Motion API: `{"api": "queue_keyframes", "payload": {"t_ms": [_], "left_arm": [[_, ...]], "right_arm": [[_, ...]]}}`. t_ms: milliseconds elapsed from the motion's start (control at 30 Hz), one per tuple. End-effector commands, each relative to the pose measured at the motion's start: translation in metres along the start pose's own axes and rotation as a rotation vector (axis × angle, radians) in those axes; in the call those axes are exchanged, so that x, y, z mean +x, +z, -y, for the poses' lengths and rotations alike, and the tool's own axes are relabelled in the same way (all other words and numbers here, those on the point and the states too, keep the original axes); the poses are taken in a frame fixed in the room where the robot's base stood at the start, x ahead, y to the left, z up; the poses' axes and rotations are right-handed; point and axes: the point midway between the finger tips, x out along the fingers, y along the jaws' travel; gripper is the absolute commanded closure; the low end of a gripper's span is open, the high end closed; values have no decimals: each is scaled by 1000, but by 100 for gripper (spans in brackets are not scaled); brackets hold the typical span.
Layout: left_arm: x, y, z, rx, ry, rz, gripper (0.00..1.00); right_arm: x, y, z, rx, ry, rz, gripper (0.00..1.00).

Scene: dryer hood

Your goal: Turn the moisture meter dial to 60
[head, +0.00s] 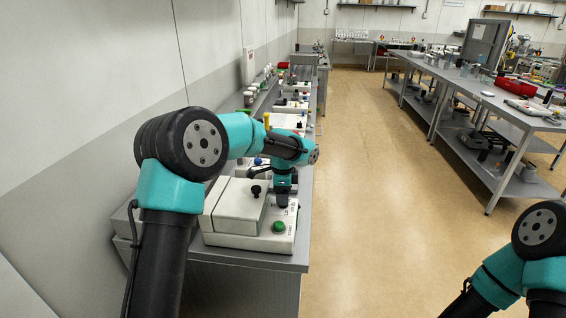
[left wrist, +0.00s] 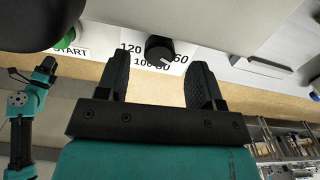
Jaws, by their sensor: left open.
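The moisture meter dial (left wrist: 158,48) is a round black knob on a pale panel in the left wrist view. Printed numbers, including 120, 100 and 60, sit around it; a pale mark on the knob points towards the lower right, its exact reading unclear. My left gripper (left wrist: 160,68) is open, with one finger on each side of the dial; I cannot tell whether either touches it. In the head view my left gripper (head: 284,194) is over the white machine (head: 236,240), and the dial is hidden there. My right gripper is out of view.
A green START button (left wrist: 65,40) sits left of the dial and also shows in the head view (head: 279,226). A black knob (head: 255,191) stands on the machine's lid. More devices line the bench behind. Clear floor (head: 365,190) lies to the right.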

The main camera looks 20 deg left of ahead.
Motion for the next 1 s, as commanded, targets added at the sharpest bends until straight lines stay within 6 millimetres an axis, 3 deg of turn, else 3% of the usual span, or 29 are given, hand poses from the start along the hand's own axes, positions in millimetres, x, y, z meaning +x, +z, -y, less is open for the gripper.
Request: {"api": "queue_keyframes", "payload": {"t_ms": [600, 800, 1000], "left_arm": [[-118, -1, 0, -1, -2, -2, 39], [-141, 0, 0, 0, 0, 0, 39], [-146, 0, 0, 0, 1, 0, 39]], "right_arm": [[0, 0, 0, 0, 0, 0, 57], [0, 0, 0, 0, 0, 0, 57], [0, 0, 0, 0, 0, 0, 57]]}}
